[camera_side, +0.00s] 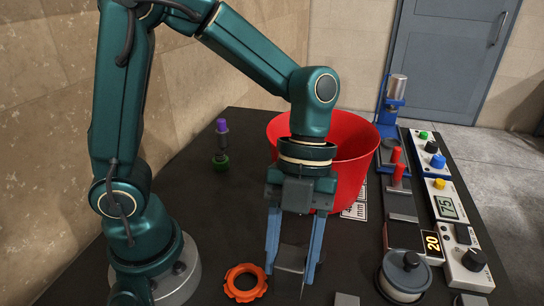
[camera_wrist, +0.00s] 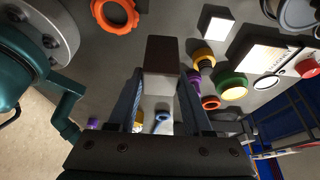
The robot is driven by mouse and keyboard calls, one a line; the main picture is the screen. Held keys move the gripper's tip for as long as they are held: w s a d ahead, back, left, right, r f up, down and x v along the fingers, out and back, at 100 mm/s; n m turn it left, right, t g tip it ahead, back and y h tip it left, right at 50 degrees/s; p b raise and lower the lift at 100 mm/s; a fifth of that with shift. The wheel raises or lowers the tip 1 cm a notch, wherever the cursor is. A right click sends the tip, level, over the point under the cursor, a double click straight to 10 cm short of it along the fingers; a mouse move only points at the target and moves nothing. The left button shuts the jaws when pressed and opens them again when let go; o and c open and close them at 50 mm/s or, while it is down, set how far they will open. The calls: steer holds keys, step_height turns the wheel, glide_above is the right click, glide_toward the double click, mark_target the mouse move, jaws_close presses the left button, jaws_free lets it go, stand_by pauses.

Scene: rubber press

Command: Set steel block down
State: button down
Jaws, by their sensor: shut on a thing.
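The steel block (camera_side: 292,257) is a grey block held between the two blue fingers of my gripper (camera_side: 291,272). In the side view it is low over the front middle of the black table (camera_side: 215,240); I cannot tell whether it touches the top. In the wrist view the block (camera_wrist: 164,55) shows a dark brownish face and a paler face between the fingertips of my gripper (camera_wrist: 160,80). The fingers are shut on it from both sides.
An orange ring (camera_side: 245,282) lies just left of the block. A large red bin (camera_side: 355,145) stands behind my gripper. A grey lidded pot (camera_side: 404,276) and control boxes (camera_side: 455,230) stand right. A purple-and-green piece (camera_side: 220,143) stands at back left.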

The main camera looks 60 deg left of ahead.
steer(key=w+a+r, duration=0.2)
steer(key=a+r, duration=0.3)
steer(key=a, duration=0.2)
steer(key=w+a+f+n+t, duration=0.1)
steer(key=a+f+n+t, duration=0.15)
steer(key=n, duration=0.45)
steer(key=w+a+f+n+t+y, duration=0.1)
steer(key=a+n+t, duration=0.1)
steer(key=a+n, duration=0.35)
steer(key=w+a+f+n+t, duration=0.1)
steer(key=a+f+n+t, duration=0.15)
steer(key=n, duration=0.65)
steer(key=w+a+r+n+y, duration=0.1)
steer(key=w+a+n, duration=0.35)
steer(key=a, duration=0.75)
steer(key=w+a+r+n+y, duration=0.1)
steer(key=w+a+r, duration=0.1)
steer(key=w+a, duration=0.7)
steer(key=shift+t, duration=0.4)
steer(key=shift+s+a+f, duration=0.4)
steer(key=shift+f, duration=0.85)
steer(key=shift+s+a+f, duration=0.4)
steer(key=shift+f, duration=0.85)
steer(key=shift+s+a+f, duration=0.4)
steer(key=shift+f, duration=0.85)
steer(key=shift+f, duration=0.15)
